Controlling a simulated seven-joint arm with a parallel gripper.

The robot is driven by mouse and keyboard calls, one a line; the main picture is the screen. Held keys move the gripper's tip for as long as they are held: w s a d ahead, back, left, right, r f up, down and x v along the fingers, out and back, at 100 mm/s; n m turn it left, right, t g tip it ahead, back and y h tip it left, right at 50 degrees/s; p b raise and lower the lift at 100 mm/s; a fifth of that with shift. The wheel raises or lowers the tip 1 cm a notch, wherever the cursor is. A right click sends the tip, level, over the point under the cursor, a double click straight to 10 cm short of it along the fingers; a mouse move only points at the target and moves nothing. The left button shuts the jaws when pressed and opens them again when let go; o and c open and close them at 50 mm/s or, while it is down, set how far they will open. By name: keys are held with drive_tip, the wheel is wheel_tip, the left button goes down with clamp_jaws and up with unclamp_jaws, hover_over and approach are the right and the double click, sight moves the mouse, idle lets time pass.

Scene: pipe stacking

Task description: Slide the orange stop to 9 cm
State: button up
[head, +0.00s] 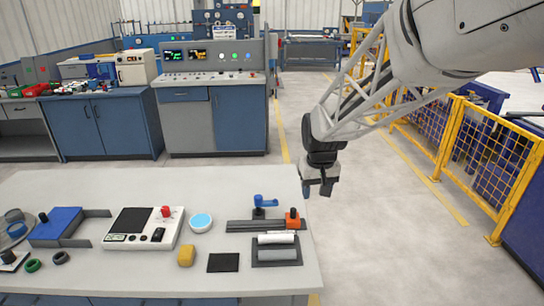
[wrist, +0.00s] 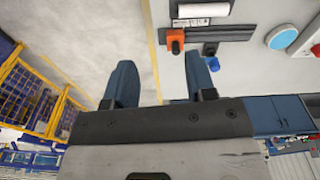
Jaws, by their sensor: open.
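The orange stop (head: 293,220), with a dark knob on top, sits at the right end of a dark flat rail (head: 240,226) on the table. The stop also shows in the wrist view (wrist: 175,35), near the top. A blue lever (head: 265,201) stands behind the rail, and shows in the wrist view (wrist: 210,62). No scale marks are readable. My gripper (head: 316,188) hangs empty beyond the table's right edge, up and right of the stop.
A dark tray (head: 277,260) with a white and a grey cylinder lies just in front of the stop. Left are a yellow block (head: 186,256), blue-topped round dish (head: 201,222) and white device (head: 143,227). A yellow fence (head: 490,155) stands right; floor between is clear.

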drive_tip(key=g, duration=0.1)
hover_over(293, 209)
drive_tip(key=shift+n, duration=0.4)
wheel_tip(293, 209, down, 14)
drive_tip(key=shift+r, duration=0.1)
drive_tip(key=shift+f, duration=3.9)
clamp_jaws()
